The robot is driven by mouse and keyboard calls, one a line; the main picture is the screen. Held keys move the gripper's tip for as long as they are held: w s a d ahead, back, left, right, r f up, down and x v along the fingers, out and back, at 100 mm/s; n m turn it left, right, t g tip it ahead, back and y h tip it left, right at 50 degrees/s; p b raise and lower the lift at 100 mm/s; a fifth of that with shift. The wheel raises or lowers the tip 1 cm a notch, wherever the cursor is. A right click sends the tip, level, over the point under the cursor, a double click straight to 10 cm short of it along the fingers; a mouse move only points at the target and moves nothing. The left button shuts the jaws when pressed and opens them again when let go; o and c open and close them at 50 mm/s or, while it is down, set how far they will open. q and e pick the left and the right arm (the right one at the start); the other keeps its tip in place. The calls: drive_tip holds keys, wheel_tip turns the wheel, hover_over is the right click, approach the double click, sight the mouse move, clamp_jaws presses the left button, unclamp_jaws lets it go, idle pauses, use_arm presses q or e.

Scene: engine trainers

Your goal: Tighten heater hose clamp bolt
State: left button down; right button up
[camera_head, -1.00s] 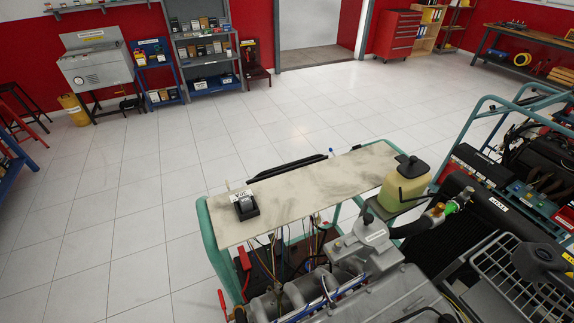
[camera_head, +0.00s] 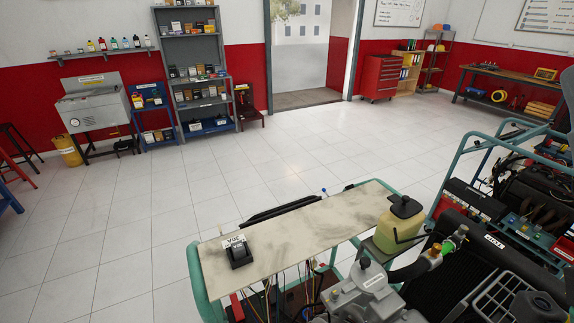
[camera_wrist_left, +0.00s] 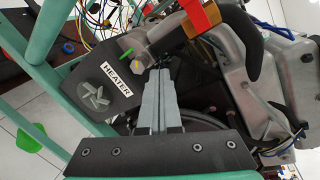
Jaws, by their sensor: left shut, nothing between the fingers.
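In the left wrist view my left gripper (camera_wrist_left: 160,76) is shut and empty, its grey fingers side by side. Its tips are close to a small bolt-like yellow part with a green piece (camera_wrist_left: 136,60) beside the heater box; I cannot tell whether they touch. The black heater box (camera_wrist_left: 77,82) carries a white HEATER label and a grey fan-shaped part. A thick black hose (camera_wrist_left: 243,48) curves past on the right, with a red and orange part (camera_wrist_left: 203,20) near it. The exact hose clamp is hard to make out. Neither gripper shows in the head view.
In the head view, the engine (camera_head: 372,300) sits below a pale board (camera_head: 300,232) on a teal frame. A yellowish fluid tank (camera_head: 398,228) stands at the board's right end. Another trainer (camera_head: 540,180) is at the right. The tiled floor (camera_head: 130,220) at left is clear.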

use_arm(q)
drive_tip(key=s+a+b, duration=0.1)
drive_tip(key=s+a, duration=0.2)
drive_tip(key=a, duration=0.2)
drive_tip(key=shift+a, duration=0.1)
